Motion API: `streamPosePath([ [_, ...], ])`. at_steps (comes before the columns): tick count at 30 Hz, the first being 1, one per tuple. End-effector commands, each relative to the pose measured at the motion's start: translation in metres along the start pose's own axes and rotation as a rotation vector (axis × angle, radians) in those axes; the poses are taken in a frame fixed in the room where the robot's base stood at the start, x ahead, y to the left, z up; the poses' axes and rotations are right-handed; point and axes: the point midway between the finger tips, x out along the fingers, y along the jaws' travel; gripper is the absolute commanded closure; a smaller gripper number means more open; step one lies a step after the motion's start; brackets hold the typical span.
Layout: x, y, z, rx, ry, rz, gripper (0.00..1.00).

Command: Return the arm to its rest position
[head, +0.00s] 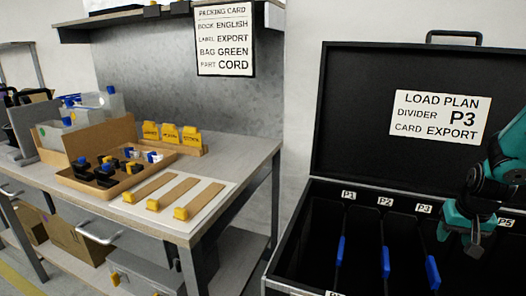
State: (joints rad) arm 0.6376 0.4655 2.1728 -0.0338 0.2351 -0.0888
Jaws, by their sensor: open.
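My teal and black gripper (468,236) is at the right edge of the head view, above the open black case (335,190). It points down over the slots near the labels P3 and P5, and hides the label between them. It is open, and I see nothing held in it. The rest of my arm runs up and out of the picture at the right.
Blue-edged dividers (386,262) stand in the case, whose raised lid (350,110) carries a load plan card (438,117). At left, a workbench (255,150) holds a tray (75,180) of small parts and several yellow-tipped strips (150,187).

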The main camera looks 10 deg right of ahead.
Motion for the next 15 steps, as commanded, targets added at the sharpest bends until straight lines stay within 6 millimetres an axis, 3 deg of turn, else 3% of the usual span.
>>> streamPosePath([
  [4, -0.03, -0.058, 0.009, -0.111, -0.003, -0.076, 0.51],
  [7, -0.065, -0.119, 0.033, -0.248, -0.021, -0.165, 0.51],
  [9, -0.092, -0.161, 0.061, -0.36, -0.042, -0.233, 0.51],
  [12, -0.131, -0.207, 0.11, -0.523, -0.079, -0.32, 0.51],
  [15, -0.162, -0.235, 0.159, -0.672, -0.117, -0.389, 0.51],
])
